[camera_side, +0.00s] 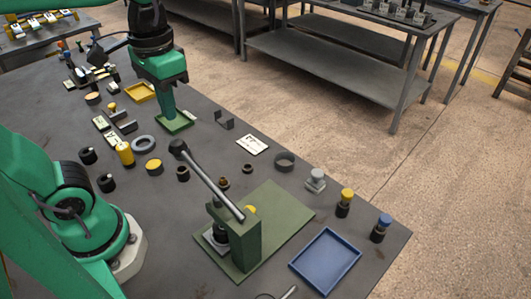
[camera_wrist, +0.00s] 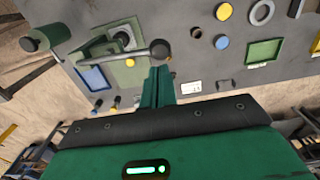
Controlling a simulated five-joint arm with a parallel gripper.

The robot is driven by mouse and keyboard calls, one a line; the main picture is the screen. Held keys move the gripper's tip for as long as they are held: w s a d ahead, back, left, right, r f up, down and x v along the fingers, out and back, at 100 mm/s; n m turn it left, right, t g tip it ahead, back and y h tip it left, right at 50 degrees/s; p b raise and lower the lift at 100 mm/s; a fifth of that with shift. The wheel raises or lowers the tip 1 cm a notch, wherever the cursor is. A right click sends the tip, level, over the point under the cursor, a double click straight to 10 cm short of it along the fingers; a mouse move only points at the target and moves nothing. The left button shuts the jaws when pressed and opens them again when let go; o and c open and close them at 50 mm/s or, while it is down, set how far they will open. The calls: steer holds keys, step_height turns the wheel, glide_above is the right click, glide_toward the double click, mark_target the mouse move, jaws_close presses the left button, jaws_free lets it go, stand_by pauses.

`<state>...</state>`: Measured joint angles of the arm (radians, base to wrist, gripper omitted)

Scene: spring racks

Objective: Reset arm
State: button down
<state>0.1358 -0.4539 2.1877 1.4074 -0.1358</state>
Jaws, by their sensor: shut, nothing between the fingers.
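My gripper (camera_side: 169,113) hangs from the green arm with its fingers pointing down and together, empty. In the side view its tips appear just over a small green tray (camera_side: 178,124); I cannot tell the exact gap. In the wrist view the green fingers (camera_wrist: 158,75) reach up the picture, and the black ball knob (camera_wrist: 160,48) of a lever shows just beyond their tips. That lever (camera_side: 215,188) belongs to a green press (camera_side: 235,245) on a green base plate (camera_side: 285,212), apart from my gripper in the side view.
A blue tray (camera_side: 325,261) lies at the near right table corner, beside blue-topped (camera_side: 382,228) and yellow-topped (camera_side: 345,202) pegs. Rings, dark knobs and a yellow cylinder (camera_side: 124,154) crowd the left. A white card (camera_side: 253,145) lies near the far edge. Another workbench (camera_side: 335,65) stands behind.

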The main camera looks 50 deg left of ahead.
stand_by(0.4)
steer(key=a+f+t, duration=0.1)
steer(key=f+t, duration=0.1)
steer(key=t, duration=0.1)
steer(key=shift+w+a, duration=0.2)
steer(key=shift+a, duration=0.15)
steer(key=t, duration=0.1)
steer(key=a+f+t, duration=0.1)
steer(key=shift+w+a+f+t, duration=0.1)
steer(key=shift+w+t, duration=0.15)
steer(key=shift+t, duration=0.05)
